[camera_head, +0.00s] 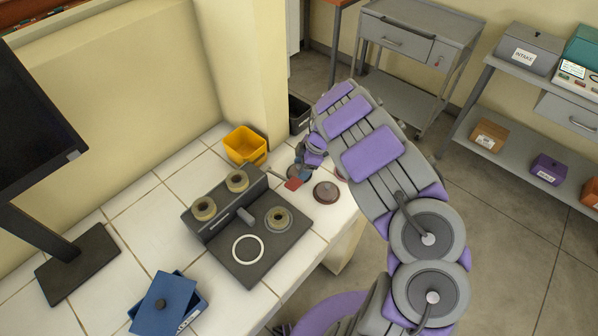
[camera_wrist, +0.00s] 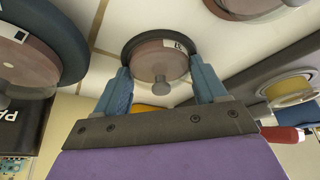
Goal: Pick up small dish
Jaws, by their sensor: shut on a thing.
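In the wrist view a small round dish (camera_wrist: 160,62) with a dark rim, a brownish-pink lid, a central knob and a small label sits between the two blue fingers of my gripper (camera_wrist: 160,85). The fingers are shut on its sides. In the head view my gripper (camera_head: 299,171) is over the far end of the white tiled bench, and the arm and fingers largely hide the held dish. I cannot tell whether it is clear of the bench. A larger lidded dish (camera_wrist: 28,60) is at the left in the wrist view.
A reddish-brown lidded dish (camera_head: 327,191) stands close to my gripper, with a red item (camera_head: 293,184) beside it. A dark apparatus (camera_head: 230,222) with brass-coloured rings, a yellow bin (camera_head: 245,146), a blue box (camera_head: 167,303) and a monitor (camera_head: 35,120) occupy the bench.

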